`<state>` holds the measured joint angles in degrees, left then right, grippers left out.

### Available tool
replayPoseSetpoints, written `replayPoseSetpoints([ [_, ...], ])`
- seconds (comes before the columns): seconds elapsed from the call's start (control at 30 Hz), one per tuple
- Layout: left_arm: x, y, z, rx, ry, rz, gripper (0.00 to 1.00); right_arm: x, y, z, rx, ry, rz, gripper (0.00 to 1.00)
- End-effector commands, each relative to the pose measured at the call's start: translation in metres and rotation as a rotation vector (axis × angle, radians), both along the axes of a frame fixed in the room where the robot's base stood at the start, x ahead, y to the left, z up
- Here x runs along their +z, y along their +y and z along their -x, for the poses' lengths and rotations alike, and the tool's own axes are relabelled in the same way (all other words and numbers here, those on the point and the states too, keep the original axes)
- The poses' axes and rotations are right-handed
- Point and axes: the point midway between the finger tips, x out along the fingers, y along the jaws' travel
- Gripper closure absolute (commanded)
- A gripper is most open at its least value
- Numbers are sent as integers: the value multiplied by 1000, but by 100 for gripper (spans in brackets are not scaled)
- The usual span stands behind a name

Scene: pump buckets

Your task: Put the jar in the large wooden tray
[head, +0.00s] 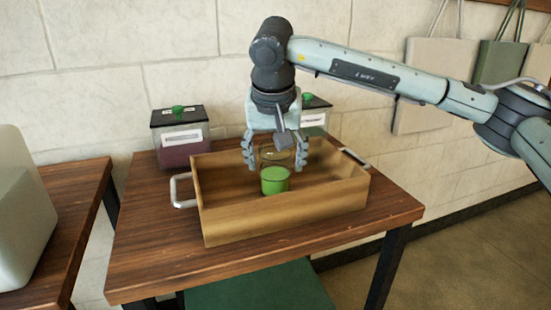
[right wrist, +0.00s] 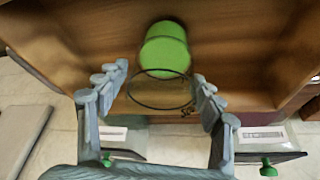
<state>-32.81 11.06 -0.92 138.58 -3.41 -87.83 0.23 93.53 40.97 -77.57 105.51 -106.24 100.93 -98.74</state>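The jar (head: 275,181) is clear glass with green contents and a round rim. It stands upright inside the large wooden tray (head: 285,221), near its middle. In the right wrist view, the jar (right wrist: 164,48) lies just beyond the fingertips, with its clear rim between them. My right gripper (head: 275,163) points down over the tray, with its fingers spread on either side of the jar's top; it also shows open in the right wrist view (right wrist: 160,80). I see a gap between the fingers and the glass. My left gripper is out of view.
The tray has metal handles (head: 182,190) at both ends and stands on a dark wooden table (head: 150,245). Two lidded containers with green knobs, one on the left (head: 181,140) and one partly hidden (head: 315,112), stand behind it. A pale object (head: 22,205) sits on the left table.

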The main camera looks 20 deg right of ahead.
Motion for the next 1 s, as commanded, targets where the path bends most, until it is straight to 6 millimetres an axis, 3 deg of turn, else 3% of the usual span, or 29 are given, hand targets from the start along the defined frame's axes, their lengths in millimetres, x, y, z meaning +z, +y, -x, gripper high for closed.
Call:
replayPoseSetpoints([
  [0.33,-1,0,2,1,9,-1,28,12,2,3,2,-1,-1,33],
  [0.7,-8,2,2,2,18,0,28,83,13,30,2,-3,0,33],
  [1.0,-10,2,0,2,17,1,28,112,16,43,1,0,0,33],
])
